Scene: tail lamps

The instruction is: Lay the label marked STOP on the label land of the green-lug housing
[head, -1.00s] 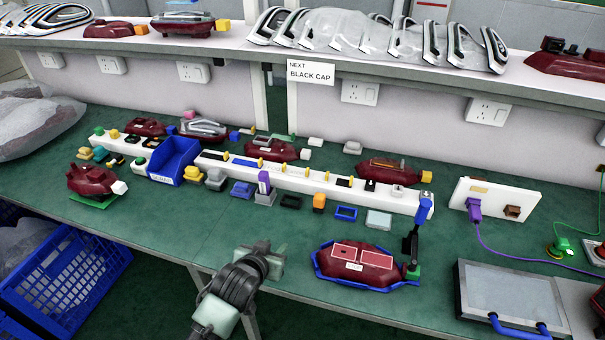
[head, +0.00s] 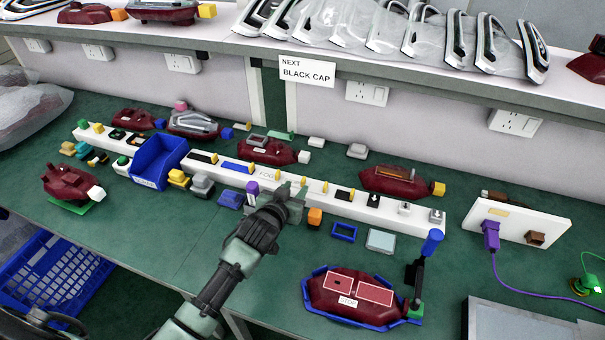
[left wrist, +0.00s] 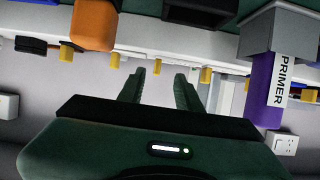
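The housing with a green lug (head: 416,309) is dark red (head: 322,295) and sits in a blue cradle (head: 376,324) at the front right. A small white label reading STOP (head: 348,301) lies on its front face, below two pinkish-red panels. My left gripper (head: 291,196) is at the front of the white rail (head: 340,206), apart from the housing and up to its left. In the left wrist view its two fingers (left wrist: 160,85) are spread with nothing held between them. The rail strip behind the gripper is partly hidden. My right gripper is out of view.
The rail holds dark, blue and white pieces with yellow pegs. A purple PRIMER bottle (left wrist: 264,85) and an orange block (head: 315,217) stand close to the gripper. A blue bin (head: 160,162) stands left.

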